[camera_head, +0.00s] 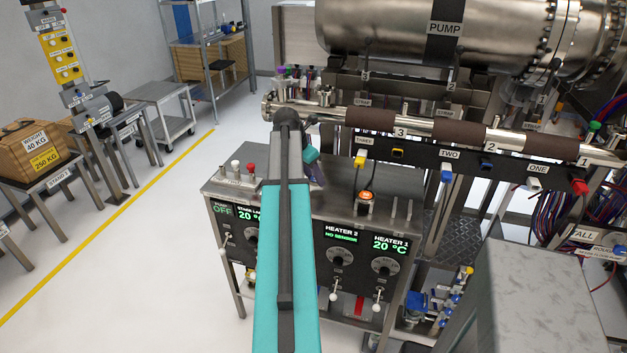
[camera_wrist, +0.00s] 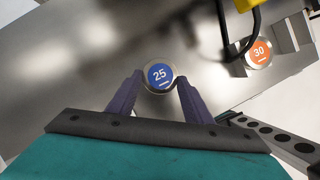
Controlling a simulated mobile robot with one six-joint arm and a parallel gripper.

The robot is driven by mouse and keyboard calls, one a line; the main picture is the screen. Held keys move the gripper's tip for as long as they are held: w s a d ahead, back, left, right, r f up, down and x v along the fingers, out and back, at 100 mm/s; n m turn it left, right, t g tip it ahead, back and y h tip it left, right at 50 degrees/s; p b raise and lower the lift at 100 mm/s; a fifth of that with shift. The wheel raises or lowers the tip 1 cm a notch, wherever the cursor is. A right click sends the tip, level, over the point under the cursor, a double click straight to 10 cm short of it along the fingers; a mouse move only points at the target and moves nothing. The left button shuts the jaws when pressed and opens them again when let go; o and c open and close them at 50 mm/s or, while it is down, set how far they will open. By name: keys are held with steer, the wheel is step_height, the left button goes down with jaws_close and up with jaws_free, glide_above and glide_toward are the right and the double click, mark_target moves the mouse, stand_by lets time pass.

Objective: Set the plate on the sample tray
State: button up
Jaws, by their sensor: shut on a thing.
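In the wrist view a round metal plate with a blue face marked 25 (camera_wrist: 160,76) sits between the purple fingers of my gripper (camera_wrist: 160,82). The gripper is shut on it, with a finger at each side. In the head view my arm hides the plate; only part of my gripper (camera_head: 316,172) shows, over the grey bench top (camera_head: 335,190). A second round plate with an orange face marked 30 (camera_wrist: 259,53) is to the right in the wrist view. It also shows on the bench in the head view (camera_head: 366,197). I cannot clearly identify the sample tray.
A yellow-ended cable (camera_head: 359,160) hangs by the orange plate. Upright pins (camera_head: 401,210) stand at the bench's right; knobs (camera_head: 237,167) stand at its left. A steel pipe (camera_head: 350,117) runs behind. A perforated bar (camera_wrist: 278,137) lies low right in the wrist view.

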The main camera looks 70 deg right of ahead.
mark_target(313, 181)
steer(key=shift+f+p, duration=0.35)
steer(key=shift+f, duration=1)
steer(key=shift+f, duration=0.1)
steer(key=o, duration=1.2)
steer(key=shift+o, duration=0.2)
steer(key=b+v, duration=0.2)
steer(key=v, duration=1)
steer(key=shift+a, duration=0.1)
